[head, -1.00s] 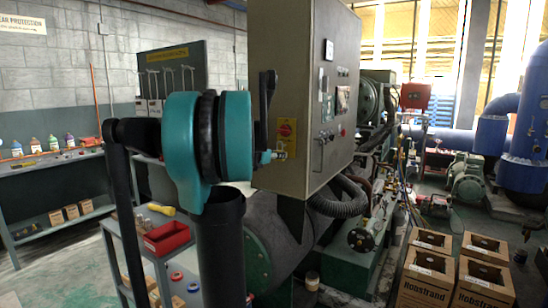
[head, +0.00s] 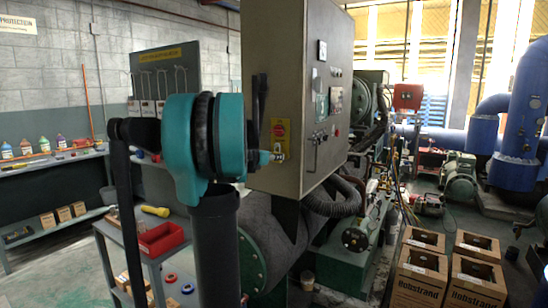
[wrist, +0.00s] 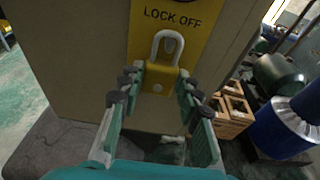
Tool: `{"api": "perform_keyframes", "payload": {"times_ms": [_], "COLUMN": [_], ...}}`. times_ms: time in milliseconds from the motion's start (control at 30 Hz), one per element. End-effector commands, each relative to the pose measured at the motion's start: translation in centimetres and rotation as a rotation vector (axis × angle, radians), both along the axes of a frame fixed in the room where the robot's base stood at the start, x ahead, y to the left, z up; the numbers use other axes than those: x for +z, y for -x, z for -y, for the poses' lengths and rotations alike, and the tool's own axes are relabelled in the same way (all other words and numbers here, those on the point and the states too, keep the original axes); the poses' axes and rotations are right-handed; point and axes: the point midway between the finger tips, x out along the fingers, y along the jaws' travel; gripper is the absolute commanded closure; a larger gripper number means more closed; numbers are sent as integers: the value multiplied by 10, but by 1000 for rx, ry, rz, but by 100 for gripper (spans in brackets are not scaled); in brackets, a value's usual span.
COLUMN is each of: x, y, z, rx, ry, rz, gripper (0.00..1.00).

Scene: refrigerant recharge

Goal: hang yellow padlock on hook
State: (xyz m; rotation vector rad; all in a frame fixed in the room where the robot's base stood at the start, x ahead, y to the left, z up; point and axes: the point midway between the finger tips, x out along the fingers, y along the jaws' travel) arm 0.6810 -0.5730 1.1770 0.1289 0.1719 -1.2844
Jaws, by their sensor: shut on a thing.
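The yellow padlock (wrist: 158,78) with its pale shackle is held in my gripper (wrist: 153,86), whose two fingers close on its body from either side in the wrist view. The padlock is upright in front of the yellow LOCK OFF plate (wrist: 176,27) on the cabinet. The grey hook (wrist: 172,44) shows within the shackle's outline; I cannot tell whether the shackle is over it or only in front of it. In the head view my arm hides most of the gripper; the yellow plate (head: 281,131) shows on the cabinet's side.
The grey control cabinet (head: 291,80) stands close in front of me. A trolley with a red tray (head: 162,239) stands at left, and cardboard boxes (head: 420,275) stand on the floor at right. Blue pipes (head: 517,130) rise at far right.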

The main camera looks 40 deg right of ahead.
Motion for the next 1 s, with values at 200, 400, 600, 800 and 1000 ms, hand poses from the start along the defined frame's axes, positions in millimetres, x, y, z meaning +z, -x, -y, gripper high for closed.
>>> {"api": "perform_keyframes", "payload": {"times_ms": [200,400,600,800,1000], "x": [0,0,0,0,5], "y": [0,0,0,1,6], "z": [0,0,0,-2,-25], "rx": [0,0,0,0,3], "ry": [0,0,0,0,0], "rz": [0,0,0,0,0], "gripper": [89,50,42,42,42]}}
